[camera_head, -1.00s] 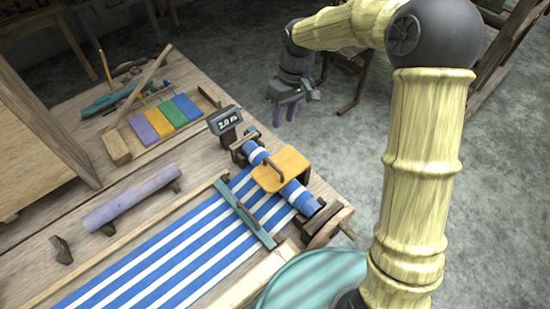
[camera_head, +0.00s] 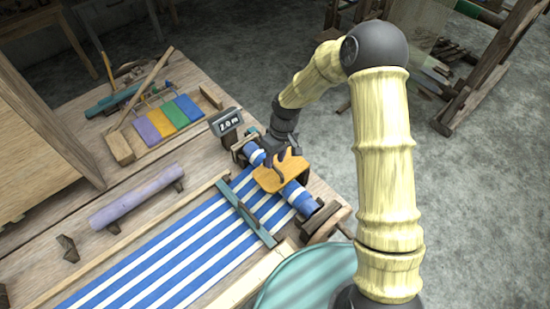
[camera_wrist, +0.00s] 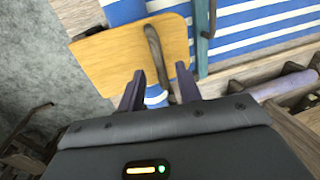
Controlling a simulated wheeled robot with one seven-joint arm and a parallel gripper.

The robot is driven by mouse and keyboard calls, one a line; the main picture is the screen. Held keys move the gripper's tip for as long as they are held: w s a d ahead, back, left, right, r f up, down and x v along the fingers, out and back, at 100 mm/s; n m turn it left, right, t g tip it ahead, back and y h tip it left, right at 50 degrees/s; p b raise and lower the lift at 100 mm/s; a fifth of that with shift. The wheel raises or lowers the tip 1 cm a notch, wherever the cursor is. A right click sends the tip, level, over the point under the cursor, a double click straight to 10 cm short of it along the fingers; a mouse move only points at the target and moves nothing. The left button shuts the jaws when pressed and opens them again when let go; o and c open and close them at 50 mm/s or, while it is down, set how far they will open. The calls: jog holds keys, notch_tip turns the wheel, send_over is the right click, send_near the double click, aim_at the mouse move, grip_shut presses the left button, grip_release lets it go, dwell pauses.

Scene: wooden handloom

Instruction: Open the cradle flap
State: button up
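The cradle flap is an orange-yellow wooden plate (camera_head: 268,181) lying over the blue-and-white cloth roll (camera_head: 299,196) at the right end of the loom. In the wrist view the flap (camera_wrist: 105,55) has a dark bar-like handle (camera_wrist: 154,50) on its face. My gripper (camera_head: 278,167) is over the far part of the flap in the head view. In the wrist view the two dark fingers (camera_wrist: 160,85) are apart, with the lower end of the handle between or just beyond them. I cannot tell if they touch it. Nothing is clamped.
A small display box (camera_head: 226,121) stands beside the roll. A teal bar (camera_head: 249,214) crosses the striped cloth (camera_head: 165,262). A teal round top (camera_head: 305,281) is in front.

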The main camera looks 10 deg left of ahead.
jog(key=shift+s+a+f, duration=0.1)
jog(key=shift+f, duration=0.7)
grip_shut()
jog(key=shift+r, duration=0.15)
